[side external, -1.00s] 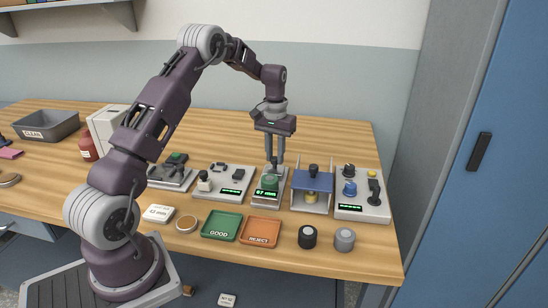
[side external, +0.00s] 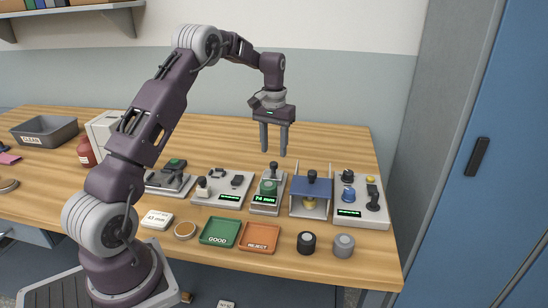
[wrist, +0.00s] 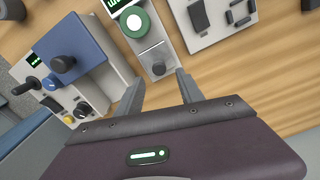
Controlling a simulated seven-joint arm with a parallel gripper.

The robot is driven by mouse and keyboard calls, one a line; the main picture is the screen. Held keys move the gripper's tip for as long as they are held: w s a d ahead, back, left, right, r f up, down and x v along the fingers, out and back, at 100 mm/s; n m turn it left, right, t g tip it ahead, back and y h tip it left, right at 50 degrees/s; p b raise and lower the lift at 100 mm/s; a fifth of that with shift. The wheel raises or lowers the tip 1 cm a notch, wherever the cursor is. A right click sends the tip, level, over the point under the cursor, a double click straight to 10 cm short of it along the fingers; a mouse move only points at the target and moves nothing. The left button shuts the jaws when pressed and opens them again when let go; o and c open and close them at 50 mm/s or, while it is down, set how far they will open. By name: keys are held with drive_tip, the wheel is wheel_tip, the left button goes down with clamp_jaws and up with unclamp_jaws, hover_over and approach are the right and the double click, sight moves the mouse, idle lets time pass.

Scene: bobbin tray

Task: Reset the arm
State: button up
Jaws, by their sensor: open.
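My gripper (side external: 273,154) hangs above the bench with its two fingers pointing down. The fingers are apart with nothing between them; they also show in the wrist view (wrist: 160,76). Below it stands a small grey gauge (side external: 264,206) with a green round part, a dark knob and a lit green display in mm. The gauge also shows in the wrist view (wrist: 155,55), just beyond the fingertips.
A blue-topped fixture (side external: 312,188) and a control box (side external: 361,213) stand right of the gauge; a grey panel (side external: 222,189) stands left. In front are a green GOOD tray (side external: 219,243), an orange REJECT tray (side external: 260,249) and two bobbins (side external: 306,243). The bench behind is clear.

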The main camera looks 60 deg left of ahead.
wheel_tip(320, 180, up, 3)
drive_tip(key=shift+f, duration=0.2)
drive_tip(key=shift+d+r, duration=0.25)
drive_tip(key=shift+r, duration=0.05)
drive_tip(key=s+d+r+m+t, duration=0.3)
drive_tip(key=s+d+r, duration=0.8)
drive_tip(key=d+r, duration=0.35)
drive_tip(key=s+d+f+m+t, duration=0.1)
drive_tip(key=s+d, duration=0.4)
drive_tip(key=s, duration=0.5)
drive_tip(key=s+d+f+m+t, duration=0.1)
drive_tip(key=s+d, duration=0.4)
drive_tip(key=s, duration=0.5)
drive_tip(key=shift+d+f+m+t, duration=0.2)
drive_tip(key=shift+f+m+t, duration=0.1)
drive_tip(key=shift+f+m, duration=0.2)
